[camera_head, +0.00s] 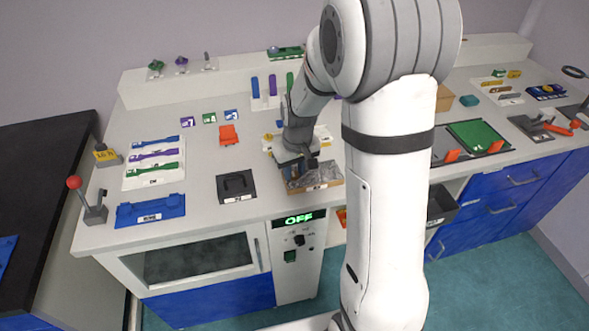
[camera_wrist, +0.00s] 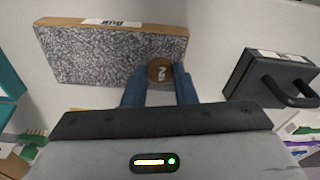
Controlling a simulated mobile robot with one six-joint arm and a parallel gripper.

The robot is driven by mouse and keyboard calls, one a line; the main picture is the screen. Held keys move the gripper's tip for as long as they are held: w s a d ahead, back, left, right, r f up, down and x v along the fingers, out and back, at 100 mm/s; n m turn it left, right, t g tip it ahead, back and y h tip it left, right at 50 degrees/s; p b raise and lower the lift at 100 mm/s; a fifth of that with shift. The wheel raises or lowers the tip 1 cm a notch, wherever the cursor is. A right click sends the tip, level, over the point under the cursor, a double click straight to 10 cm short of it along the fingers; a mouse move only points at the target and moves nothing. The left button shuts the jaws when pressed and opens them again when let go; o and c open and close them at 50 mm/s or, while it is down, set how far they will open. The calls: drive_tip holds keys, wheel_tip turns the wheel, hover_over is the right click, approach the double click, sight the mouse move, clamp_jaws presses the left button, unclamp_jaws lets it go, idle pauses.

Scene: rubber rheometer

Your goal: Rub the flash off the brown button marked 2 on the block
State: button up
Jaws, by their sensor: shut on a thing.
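The brown button (camera_wrist: 160,70) with a 2 on its face sits between the tips of my gripper's two blue fingers (camera_wrist: 161,82) in the wrist view. My gripper is shut on it. The speckled grey block (camera_wrist: 105,55) with a brown edge and a white label lies under it; the button overlaps the block's edge near its right end. I cannot tell if they touch. In the head view my gripper (camera_head: 303,166) is over the block (camera_head: 318,180) at the bench's front edge, and the button is hidden.
A black plate with a handle (camera_head: 236,187) lies left of the block; it also shows in the wrist view (camera_wrist: 270,75). An orange piece (camera_head: 229,134) lies behind it. A panel reading OFF (camera_head: 299,219) is below the front edge. Bare bench lies around the black plate.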

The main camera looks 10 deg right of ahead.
idle(0.3)
drive_tip(key=o, duration=0.9)
drive_tip(key=shift+o, duration=0.2)
drive_tip(key=shift+r, duration=0.2)
drive_tip(key=shift+c, duration=0.4)
drive_tip(key=c, duration=1)
drive_tip(key=shift+o, duration=0.2)
drive_tip(key=shift+d, duration=0.1)
